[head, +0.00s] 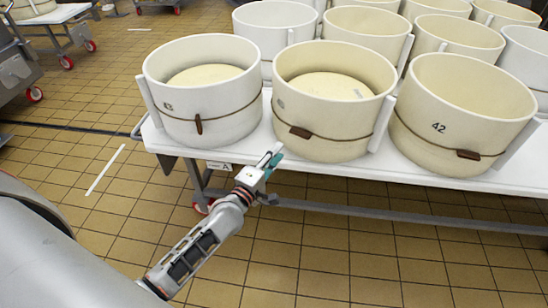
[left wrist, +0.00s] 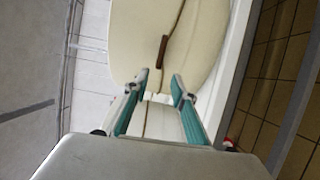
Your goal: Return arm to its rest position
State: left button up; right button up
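My left gripper (head: 270,160) is in the head view, at the end of my left arm, just in front of the near edge of the white table. In the left wrist view its two teal-lined fingers (left wrist: 160,79) stand apart with nothing gripped between them. Beyond the fingertips is a cream mould (left wrist: 176,38) with a brown band and tag; I cannot tell whether they touch it. My right gripper is in neither view.
Several cream moulds stand on the white table (head: 235,151), including one at front left (head: 215,125), one in the middle (head: 330,140) and one marked 42 (head: 430,150). A metal rail (head: 400,213) runs below. Tiled floor (head: 110,210) is open at left.

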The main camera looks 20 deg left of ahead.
pick_arm(q)
jog(key=shift+s+a, duration=0.1)
jog(key=shift+s, duration=0.65)
jog(key=s+d+f+m+g+p, duration=0.2)
jog(key=s+m, duration=0.5)
jog(key=s, duration=0.3)
jog(key=s+d+f+m+g+p, duration=0.2)
jog(key=s+f+m+g+p, duration=0.1)
jog(key=s+m, duration=0.4)
jog(key=s+d+f+m+g+p, duration=0.1)
jog(key=s+f+m+g+p, duration=0.1)
jog(key=s+m, duration=0.5)
jog(key=s+p, duration=0.1)
jog(key=s, duration=0.5)
jog(key=shift+s+d+f+h, duration=0.2)
jog(key=shift+s+d+h, duration=0.05)
jog(key=shift+d+h, duration=0.15)
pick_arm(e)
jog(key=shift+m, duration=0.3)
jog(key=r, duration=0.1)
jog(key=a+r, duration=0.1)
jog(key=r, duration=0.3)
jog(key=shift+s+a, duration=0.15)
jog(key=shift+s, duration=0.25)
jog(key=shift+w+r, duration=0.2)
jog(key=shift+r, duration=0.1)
